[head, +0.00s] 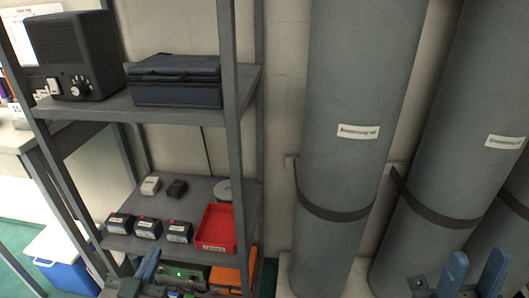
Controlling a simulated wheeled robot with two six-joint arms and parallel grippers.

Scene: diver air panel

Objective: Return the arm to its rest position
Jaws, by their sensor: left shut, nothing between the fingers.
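My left gripper (148,265) shows at the bottom left, in front of the shelf rack's lower part. Its blue fingers are together with nothing between them. My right gripper (473,273) is at the bottom right, in front of the large grey cylinders. Its two blue fingers stand apart, and I see nothing between them. Most of both arms is outside the view.
A grey shelf rack (243,100) holds a black speaker-like box (82,50), a dark blue case (178,88), several small battery-like boxes (148,229) and a red tray (214,230). Strapped grey cylinders (345,170) stand right. A blue-and-white cooler (58,262) sits lower left.

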